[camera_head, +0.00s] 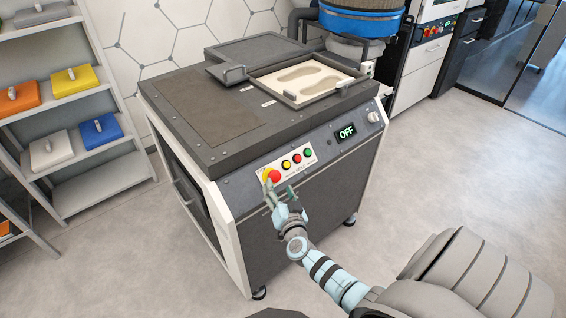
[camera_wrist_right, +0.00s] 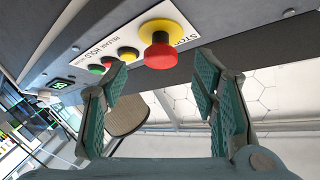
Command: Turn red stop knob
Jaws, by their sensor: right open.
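The red stop knob (camera_head: 272,175) with its yellow collar sits at the left end of the white control plate on the grinding machine's front panel. It also shows large in the right wrist view, as a red knob (camera_wrist_right: 160,55) on a yellow base. My right gripper (camera_head: 281,194) is just below and in front of the knob in the head view. In the wrist view its two teal fingers are spread apart and empty, with the knob beyond and above the gap between them. No contact with the knob shows. My left gripper is not in view.
The plate also carries a yellow, a red and a green button (camera_head: 308,153). An insole tray (camera_head: 345,86) lies on the machine top. A shelf (camera_head: 95,165) stands left; floor at right is clear.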

